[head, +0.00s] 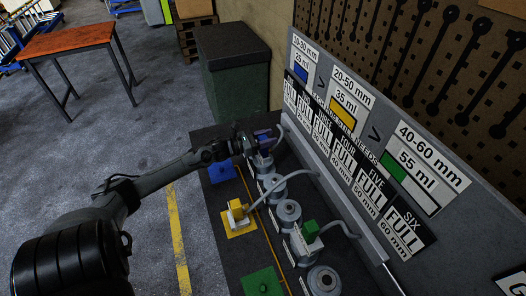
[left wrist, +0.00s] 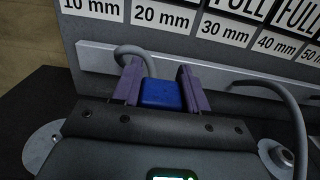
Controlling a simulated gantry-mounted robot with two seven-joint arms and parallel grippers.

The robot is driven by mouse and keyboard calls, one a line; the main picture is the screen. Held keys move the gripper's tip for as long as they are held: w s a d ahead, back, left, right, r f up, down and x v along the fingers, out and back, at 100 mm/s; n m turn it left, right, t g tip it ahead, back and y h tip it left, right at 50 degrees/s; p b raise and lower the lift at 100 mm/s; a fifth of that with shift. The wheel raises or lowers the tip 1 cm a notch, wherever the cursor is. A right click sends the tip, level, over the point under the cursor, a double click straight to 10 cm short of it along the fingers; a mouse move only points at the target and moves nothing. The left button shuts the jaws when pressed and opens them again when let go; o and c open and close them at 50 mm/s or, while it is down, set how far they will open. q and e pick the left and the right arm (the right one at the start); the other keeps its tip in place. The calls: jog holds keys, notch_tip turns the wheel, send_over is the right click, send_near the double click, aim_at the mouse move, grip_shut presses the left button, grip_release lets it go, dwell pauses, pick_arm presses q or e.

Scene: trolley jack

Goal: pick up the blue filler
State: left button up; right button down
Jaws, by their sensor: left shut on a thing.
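The blue filler (left wrist: 162,95) sits between the two purple fingers of my left gripper (left wrist: 160,86) in the left wrist view. In the head view my left gripper (head: 264,136) is at the far end of the row of grey cylinders, shut on the blue filler, which is largely hidden there. A grey hose (left wrist: 131,54) curves up just behind the left finger. The blue pad (head: 222,171) lies bare on the dark bench, to the left of and nearer than the gripper. My right gripper is not in view.
The yellow filler (head: 237,209) stands on its yellow pad (head: 241,228). The green filler (head: 309,231) is on a grey cylinder, and the green pad (head: 262,283) is bare. A sloped sign board (head: 365,150) rises right behind the row. Grey hoses arch nearby.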

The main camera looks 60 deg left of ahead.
pick_arm(q)
jog(key=shift+c, duration=1.1)
jog(key=shift+r, duration=0.2)
